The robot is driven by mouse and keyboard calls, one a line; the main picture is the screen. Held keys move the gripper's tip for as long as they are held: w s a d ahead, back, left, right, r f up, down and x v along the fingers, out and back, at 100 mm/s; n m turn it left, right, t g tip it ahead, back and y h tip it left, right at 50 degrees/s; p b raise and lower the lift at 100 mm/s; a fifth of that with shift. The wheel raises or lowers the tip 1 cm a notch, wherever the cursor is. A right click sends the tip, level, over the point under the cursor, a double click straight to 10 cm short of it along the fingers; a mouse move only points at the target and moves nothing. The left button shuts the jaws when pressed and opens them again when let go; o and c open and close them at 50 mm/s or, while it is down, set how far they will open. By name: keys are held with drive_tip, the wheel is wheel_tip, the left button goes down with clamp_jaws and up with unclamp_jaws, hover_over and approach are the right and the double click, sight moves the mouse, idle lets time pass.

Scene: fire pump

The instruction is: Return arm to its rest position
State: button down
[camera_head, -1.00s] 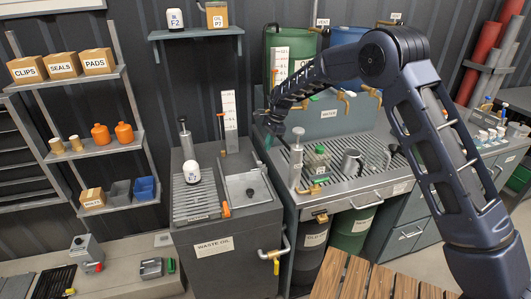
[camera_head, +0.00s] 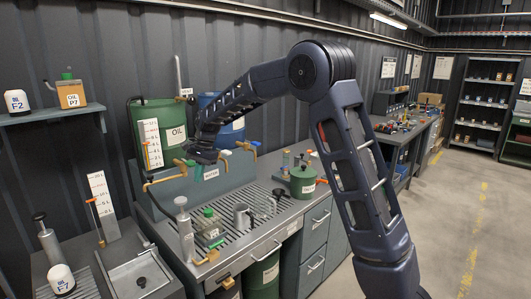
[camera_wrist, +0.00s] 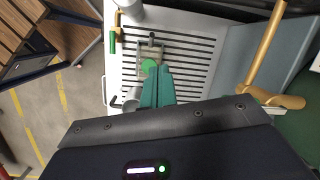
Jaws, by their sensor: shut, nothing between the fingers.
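My arm (camera_head: 350,150) reaches from the lower right, bends at a high elbow and slopes down left over the drip-grate bench (camera_head: 165,215). My gripper (camera_head: 197,172) has teal fingers, hanging above the grate in front of the brass taps. In the wrist view, the teal fingers (camera_wrist: 158,84) lie together, with nothing visible between them. A small clear bottle with a green cap (camera_head: 208,224) stands on the grate below. In the wrist view, its green cap (camera_wrist: 150,66) appears just beyond the fingertips, apparently below them.
A brass tap pipe (camera_head: 170,180) is close to my gripper. The green oil drum (camera_head: 178,118) and blue drum (camera_head: 225,125) stand behind. A metal jug (camera_head: 242,216) and green can (camera_head: 303,182) stand on the bench. The floor at right (camera_head: 440,225) is clear.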

drive_tip(key=s+d+r+n+t, duration=0.15)
drive_tip(key=d+r, duration=0.25)
drive_tip(key=d, duration=0.7)
drive_tip(key=s+d+r+t, duration=0.15)
drive_tip(key=d+r, duration=0.25)
drive_tip(key=d, duration=0.7)
drive_tip(key=s+d+r+n, duration=0.15)
drive_tip(key=d+r, duration=0.25)
drive_tip(key=d, duration=0.6)
drive_tip(key=s+d+f+n+t+h, duration=0.1)
drive_tip(key=s+d+f, duration=0.1)
drive_tip(key=s+d, duration=0.8)
drive_tip(key=s+d+f+t+h, duration=0.1)
drive_tip(key=s+d+f+t, duration=0.1)
drive_tip(key=s+d, duration=0.8)
drive_tip(key=shift+d+f+n+h, duration=0.3)
drive_tip(key=shift+d+f+n, duration=0.15)
drive_tip(key=shift+d, duration=0.15)
